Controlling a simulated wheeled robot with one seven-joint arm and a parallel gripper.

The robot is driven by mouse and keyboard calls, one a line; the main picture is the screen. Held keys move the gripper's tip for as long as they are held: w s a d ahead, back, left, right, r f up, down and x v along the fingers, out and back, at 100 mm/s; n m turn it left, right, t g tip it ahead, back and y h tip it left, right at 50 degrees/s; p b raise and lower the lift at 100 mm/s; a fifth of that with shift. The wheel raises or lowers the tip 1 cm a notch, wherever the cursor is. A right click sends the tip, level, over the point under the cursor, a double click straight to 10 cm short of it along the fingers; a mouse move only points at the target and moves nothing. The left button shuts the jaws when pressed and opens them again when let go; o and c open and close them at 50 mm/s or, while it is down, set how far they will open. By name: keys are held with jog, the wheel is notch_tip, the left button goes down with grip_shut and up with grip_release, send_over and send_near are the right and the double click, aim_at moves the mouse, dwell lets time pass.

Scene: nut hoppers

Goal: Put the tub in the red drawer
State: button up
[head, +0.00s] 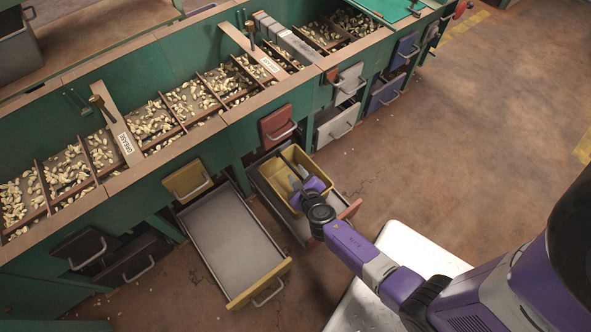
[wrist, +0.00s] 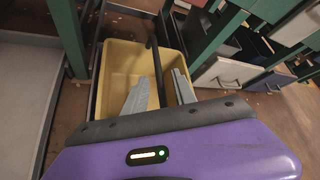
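The yellow tub (head: 270,178) sits inside the pulled-out drawer with the red front (head: 350,209), within its walls. A dark bar (wrist: 154,60) crosses the tub from front to back. My gripper (head: 298,178) reaches down over the tub. In the wrist view the two grey fingers (wrist: 162,75) stand apart, one on each side of the bar, with gaps showing beside it. The tub (wrist: 122,62) shows beyond the fingers; its near part is hidden behind my gripper's body. Whether the tub's base rests fully on the drawer floor is hidden.
A pulled-out, empty drawer with a yellow front (head: 258,283) lies to the left. A shut red-fronted drawer (head: 278,126) is above the open one. Hopper bins of nuts (head: 190,100) run along the green bench. White drawers (head: 337,128) are to the right; floor there is clear.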

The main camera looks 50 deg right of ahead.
jog(key=s+a+r+m+t+y+p, duration=0.25)
jog(key=s+a+r+m+y, duration=0.25)
jog(key=s+a+r+m, duration=1.25)
jog(key=s+a+r+m+t+y, duration=0.1)
jog(key=s+r+m, duration=0.2)
jog(key=r+m, duration=0.6)
jog(key=s+a+r+m+t+y, duration=0.1)
jog(key=s+r+m+t, duration=0.1)
jog(key=r+m, duration=0.7)
notch_tip(320, 180, up, 4)
jog(key=shift+s+r+p, duration=0.25)
jog(key=shift+s+p, duration=0.15)
jog(key=shift+p, duration=0.05)
jog(key=shift+m, duration=0.25)
